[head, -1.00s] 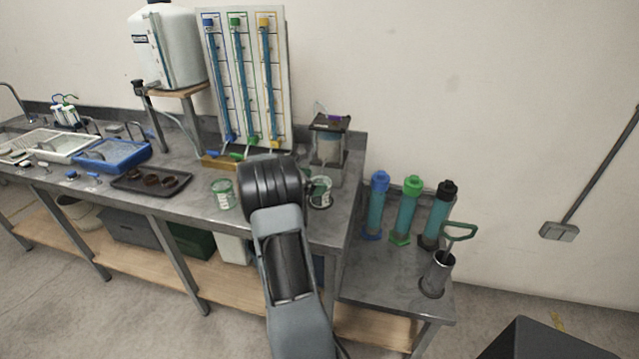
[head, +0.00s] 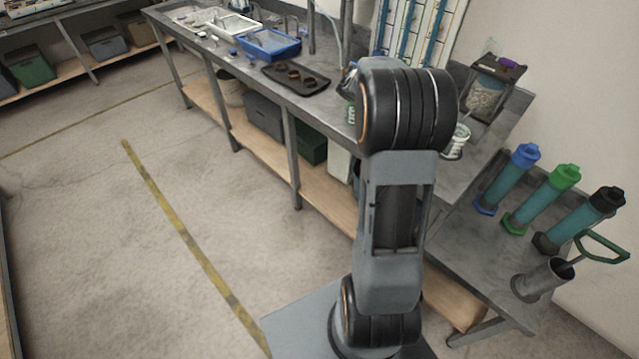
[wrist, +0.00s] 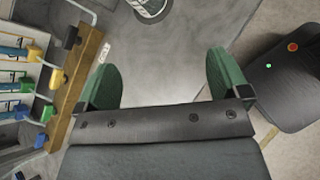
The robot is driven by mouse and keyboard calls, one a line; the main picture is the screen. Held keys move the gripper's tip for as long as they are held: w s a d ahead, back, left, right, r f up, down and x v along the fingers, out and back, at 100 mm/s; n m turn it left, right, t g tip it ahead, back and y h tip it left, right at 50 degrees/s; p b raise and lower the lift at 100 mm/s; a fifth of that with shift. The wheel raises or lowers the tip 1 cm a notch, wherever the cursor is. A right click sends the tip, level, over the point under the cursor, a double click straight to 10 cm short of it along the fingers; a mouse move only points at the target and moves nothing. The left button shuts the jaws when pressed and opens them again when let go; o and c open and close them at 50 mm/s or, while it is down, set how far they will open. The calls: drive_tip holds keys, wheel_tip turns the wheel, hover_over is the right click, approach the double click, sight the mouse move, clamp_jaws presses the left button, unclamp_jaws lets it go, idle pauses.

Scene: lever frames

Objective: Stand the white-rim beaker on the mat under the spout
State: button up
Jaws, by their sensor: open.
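A pale-rimmed beaker (head: 457,141) with green marks stands on the bench right of my arm in the head view, in front of a dark-topped apparatus (head: 487,85). A second beaker (head: 350,113) with a green label shows partly behind my arm's left side. In the wrist view one beaker (wrist: 150,7) is cut by the top edge, beyond the fingertips; I cannot tell which it is. My gripper (wrist: 163,80) has two green fingers spread wide with only grey bench between them. My arm hides the gripper in the head view. I cannot clearly make out the mat or spout.
A rack of tubes with coloured valves (wrist: 22,85) stands close left of the fingers in the wrist view. Blue, green and black-capped cylinders (head: 510,178) stand on the lower right table. A dark tray (head: 295,78) and blue basin (head: 270,43) lie farther left on the bench.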

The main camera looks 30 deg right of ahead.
drive_tip(key=s+a+m+t+y, duration=0.2)
drive_tip(key=s+a+m+y, duration=0.1)
drive_tip(key=a, duration=0.7)
drive_tip(key=s+a+m+t+y, duration=0.3)
drive_tip(key=s+a, duration=0.1)
drive_tip(key=a, duration=0.7)
drive_tip(key=s+a+m+t+y, duration=0.2)
drive_tip(key=s+a+m+y, duration=0.1)
drive_tip(key=a, duration=0.8)
drive_tip(key=shift+s+a+f+m+t+y, duration=0.15)
drive_tip(key=shift+s+a+m+t+y, duration=0.1)
drive_tip(key=shift+s+m+t+y, duration=0.25)
drive_tip(key=shift+w, duration=0.15)
drive_tip(key=shift+d, duration=0.1)
